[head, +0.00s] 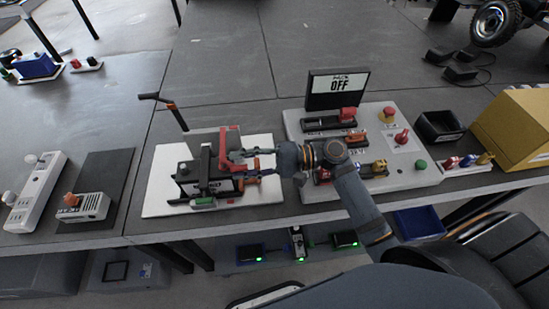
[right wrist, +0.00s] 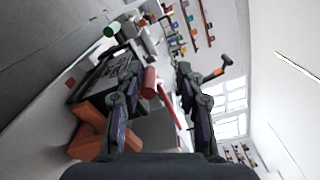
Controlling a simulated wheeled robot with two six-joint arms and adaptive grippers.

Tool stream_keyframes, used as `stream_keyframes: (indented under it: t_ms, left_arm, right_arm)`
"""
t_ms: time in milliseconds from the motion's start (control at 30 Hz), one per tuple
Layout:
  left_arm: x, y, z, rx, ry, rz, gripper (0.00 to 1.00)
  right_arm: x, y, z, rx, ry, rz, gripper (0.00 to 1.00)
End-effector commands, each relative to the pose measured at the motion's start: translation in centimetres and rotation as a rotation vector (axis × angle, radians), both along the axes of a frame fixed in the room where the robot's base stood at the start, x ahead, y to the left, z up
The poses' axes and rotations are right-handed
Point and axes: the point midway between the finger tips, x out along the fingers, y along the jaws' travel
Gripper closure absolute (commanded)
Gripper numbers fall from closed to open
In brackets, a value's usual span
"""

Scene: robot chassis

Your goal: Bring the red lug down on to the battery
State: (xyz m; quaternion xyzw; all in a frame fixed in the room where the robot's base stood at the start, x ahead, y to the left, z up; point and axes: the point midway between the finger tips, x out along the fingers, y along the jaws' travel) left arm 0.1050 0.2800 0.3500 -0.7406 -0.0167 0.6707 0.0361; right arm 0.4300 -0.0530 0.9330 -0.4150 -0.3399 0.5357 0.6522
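The black battery (head: 190,185) stands on a white board on the bench, and its dark body shows in the right wrist view (right wrist: 95,78). The red lug (head: 229,143) is at the battery's right side in the head view, partly covered by my gripper. In the right wrist view, a red cylindrical part (right wrist: 149,83) lies between the fingers, and an orange-red block (right wrist: 88,140) sits beside the left finger. My right gripper (head: 245,165) reaches in from the right with its fingers apart. It also shows open in the right wrist view (right wrist: 155,80). I cannot tell whether it touches the lug. My left gripper is not in view.
A white switch panel (head: 405,178) with an OFF sign (head: 338,88) stands right of the battery. A black tray (head: 438,127) and yellow box (head: 515,125) lie farther right. A T-handled tool (head: 172,108) stands behind the board.

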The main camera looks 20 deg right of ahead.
Motion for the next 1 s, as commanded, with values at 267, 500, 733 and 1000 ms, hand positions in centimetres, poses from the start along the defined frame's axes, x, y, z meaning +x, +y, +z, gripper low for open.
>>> stream_keyframes:
  t_ms: [267,500,733,1000]
  left_arm:
    - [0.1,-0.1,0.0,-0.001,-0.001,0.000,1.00]
    - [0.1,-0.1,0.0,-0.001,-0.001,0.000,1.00]
    - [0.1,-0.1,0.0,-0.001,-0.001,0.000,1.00]
    - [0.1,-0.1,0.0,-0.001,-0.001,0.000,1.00]
  right_arm:
    - [-1.2,-5.9,-0.2,-0.011,0.005,0.001,0.63]
    - [-1.9,-9.5,-0.1,-0.005,0.003,0.002,0.63]
    - [-2.0,-10.5,0.0,-0.001,0.001,0.000,0.63]
    - [-2.0,-10.4,0.0,0.000,0.000,-0.001,0.63]
